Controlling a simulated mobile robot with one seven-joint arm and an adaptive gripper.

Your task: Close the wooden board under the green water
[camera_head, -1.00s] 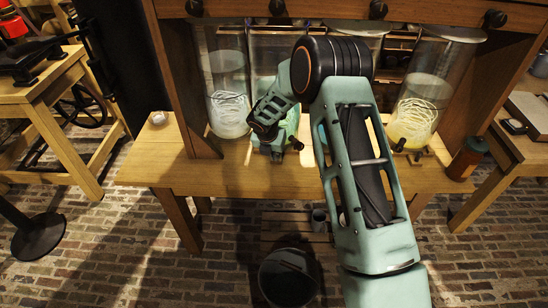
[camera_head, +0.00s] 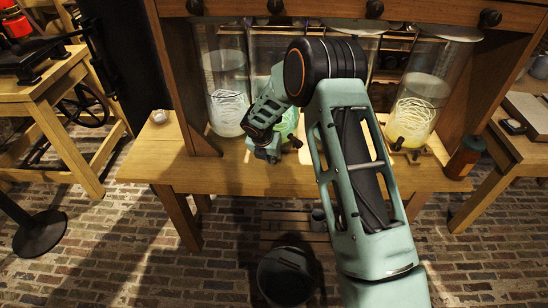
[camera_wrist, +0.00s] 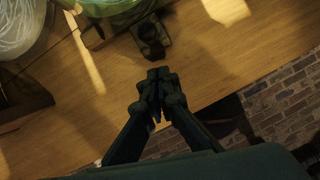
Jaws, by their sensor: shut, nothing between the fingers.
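The jar of green water (camera_head: 291,121) stands on the wooden table, largely hidden behind my arm in the head view. In the wrist view its green glass bottom (camera_wrist: 115,8) shows at the top edge. A dark piece with a round knob (camera_wrist: 152,36) juts out at the jar's front; I cannot tell whether it is the tap or part of the wooden board. My gripper (camera_wrist: 158,76) is shut and empty over the tabletop, in front of that knob and apart from it in the picture. In the head view my gripper (camera_head: 267,153) is near the table's front edge.
A jar with pale coils (camera_head: 228,100) stands to the left and a yellow-liquid jar (camera_head: 415,110) to the right. A brown bottle (camera_head: 466,158) stands at the table's right end. A dark bucket (camera_head: 287,275) is on the brick floor. The table front at left is clear.

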